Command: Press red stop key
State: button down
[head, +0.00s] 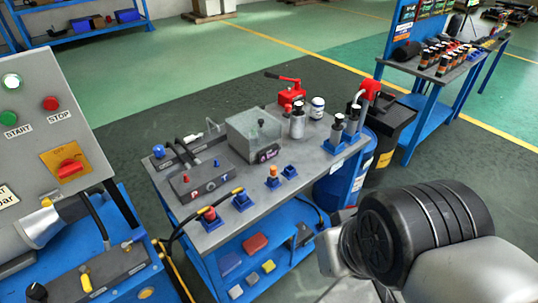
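The red stop key (50,103) is a round red button on a grey control panel (42,75) at the left of the head view. The word STOP is printed below it. A green START key (9,117) sits to its left, with a white round lamp (11,81) above the green key. Nothing covers the red key. Parts of my arm show at the lower right, far from the panel. My gripper itself is not seen.
A red rotary switch (70,168) on a yellow plate sits lower on the panel. A blue-framed bench (215,238) with fittings, a clear box and hoses stands between the panel and my arm. Another tool table (429,72) stands at the back right. Open floor lies behind.

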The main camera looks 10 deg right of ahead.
aim_at(50, 103)
jog(key=u, duration=1.85)
